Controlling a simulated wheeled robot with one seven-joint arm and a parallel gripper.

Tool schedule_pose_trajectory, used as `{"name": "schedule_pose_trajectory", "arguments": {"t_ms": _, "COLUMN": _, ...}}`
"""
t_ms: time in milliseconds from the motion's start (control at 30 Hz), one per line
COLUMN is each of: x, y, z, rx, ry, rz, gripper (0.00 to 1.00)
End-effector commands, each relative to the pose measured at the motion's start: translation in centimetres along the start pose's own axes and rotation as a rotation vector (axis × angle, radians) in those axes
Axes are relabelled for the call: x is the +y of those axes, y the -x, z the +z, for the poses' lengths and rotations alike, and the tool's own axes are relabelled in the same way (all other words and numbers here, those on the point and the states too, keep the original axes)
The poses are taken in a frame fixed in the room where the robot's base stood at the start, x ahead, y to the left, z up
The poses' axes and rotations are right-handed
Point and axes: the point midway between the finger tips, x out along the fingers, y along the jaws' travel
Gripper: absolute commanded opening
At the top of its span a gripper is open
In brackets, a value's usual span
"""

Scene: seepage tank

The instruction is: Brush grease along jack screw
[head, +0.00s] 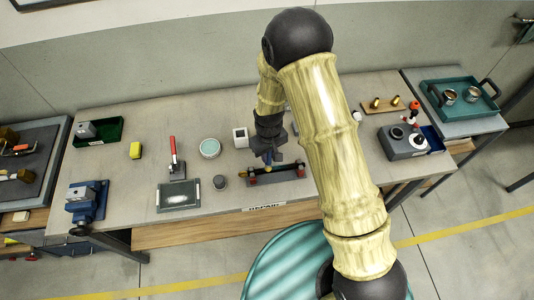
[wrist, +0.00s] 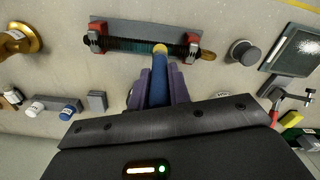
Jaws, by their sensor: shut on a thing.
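The jack screw (wrist: 128,44) is a dark threaded rod held between two red supports on a grey base plate. It also shows in the head view (head: 290,173) near the front edge of the bench, partly behind my gripper. My gripper (wrist: 160,92) has purple fingers shut on the blue handle of a brush (wrist: 159,72). The brush's yellowish tip (wrist: 160,48) points at the rod near its middle and overlaps it in the wrist view; whether it touches I cannot tell. In the head view my gripper (head: 268,157) is just above the screw. No grease is distinguishable on the rod.
A grey round knob-like piece (head: 220,182) and a plate with a white patch (head: 178,195) lie left of the screw. A round tin with a pale green top (head: 210,148) and a white box (head: 240,138) stand behind. A grey device (head: 403,142) stands right.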

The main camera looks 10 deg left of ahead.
Motion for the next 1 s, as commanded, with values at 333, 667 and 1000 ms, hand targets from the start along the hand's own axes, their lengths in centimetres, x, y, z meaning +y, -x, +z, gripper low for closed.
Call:
{"name": "schedule_pose_trajectory", "arguments": {"t_ms": 333, "x": 0.8, "y": 0.0, "z": 0.3, "rx": 0.000, "ry": 0.000, "rz": 0.000, "gripper": 0.00}}
{"name": "schedule_pose_trajectory", "arguments": {"t_ms": 667, "x": 1.0, "y": 0.0, "z": 0.3, "rx": 0.000, "ry": 0.000, "rz": 0.000, "gripper": 0.00}}
{"name": "schedule_pose_trajectory", "arguments": {"t_ms": 1000, "x": 1.4, "y": -0.1, "z": 0.5, "rx": 0.000, "ry": -0.001, "rz": 0.000, "gripper": 0.00}}
